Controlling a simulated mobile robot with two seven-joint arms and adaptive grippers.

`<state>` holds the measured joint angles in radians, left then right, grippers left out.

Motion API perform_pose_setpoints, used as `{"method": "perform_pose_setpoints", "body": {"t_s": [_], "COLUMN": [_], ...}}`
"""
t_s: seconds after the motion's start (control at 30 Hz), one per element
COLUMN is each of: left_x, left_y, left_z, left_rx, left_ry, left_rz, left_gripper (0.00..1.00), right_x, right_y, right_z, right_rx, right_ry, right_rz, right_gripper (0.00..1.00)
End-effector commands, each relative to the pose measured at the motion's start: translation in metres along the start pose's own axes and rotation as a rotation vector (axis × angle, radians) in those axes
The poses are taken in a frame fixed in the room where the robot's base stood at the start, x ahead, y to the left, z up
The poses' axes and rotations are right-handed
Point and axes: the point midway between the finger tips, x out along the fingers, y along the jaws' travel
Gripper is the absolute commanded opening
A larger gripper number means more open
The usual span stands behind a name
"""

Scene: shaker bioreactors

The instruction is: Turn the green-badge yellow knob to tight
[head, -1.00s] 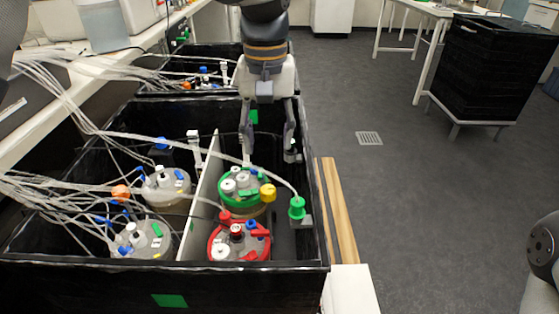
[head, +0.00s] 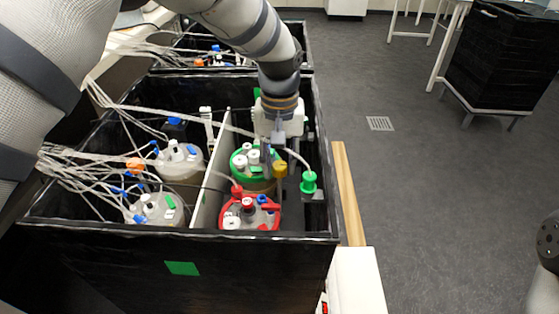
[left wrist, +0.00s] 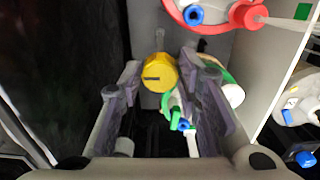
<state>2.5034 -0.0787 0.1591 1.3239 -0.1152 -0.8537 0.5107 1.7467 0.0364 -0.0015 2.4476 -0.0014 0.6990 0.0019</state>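The yellow knob (head: 280,168) is at the right side of the green-ringed vessel lid (head: 240,163) in the black box. In the left wrist view the knob (left wrist: 160,74) shows a dark slot mark lying nearly level. My left gripper (head: 275,158) points down at the knob. In the left wrist view my left gripper (left wrist: 160,66) is open, one finger on each side of the knob, with small gaps visible. Whether either finger touches it I cannot tell. The gripper hides part of the lid in the head view. My right gripper is not in view.
The red-ringed vessel (head: 250,212) stands in front of the green one. A green-capped fitting (head: 308,182) is close on the right. A pale divider (head: 212,170) separates two grey-lidded vessels with many tubes on the left. The black box wall (head: 335,190) stands at the right.

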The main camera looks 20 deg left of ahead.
Motion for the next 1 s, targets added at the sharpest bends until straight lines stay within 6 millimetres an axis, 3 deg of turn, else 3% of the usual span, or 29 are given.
{"method": "perform_pose_setpoints", "body": {"t_s": [0.03,0.1,0.53,1.0], "left_x": [0.000,0.000,-0.002,-0.001], "left_y": [0.000,0.000,0.000,0.000], "left_z": [0.000,0.000,0.000,0.000], "left_rx": [0.000,0.000,0.080,0.486], "left_ry": [0.000,0.000,0.001,0.001], "left_rz": [0.000,0.000,0.000,0.000], "left_gripper": [0.12,0.00,0.00,0.00], "right_x": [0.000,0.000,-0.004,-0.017], "right_y": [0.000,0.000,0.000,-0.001], "right_z": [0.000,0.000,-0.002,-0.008], "right_rx": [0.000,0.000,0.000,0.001], "right_ry": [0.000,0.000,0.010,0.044], "right_rz": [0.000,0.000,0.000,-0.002], "right_gripper": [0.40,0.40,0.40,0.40]}}
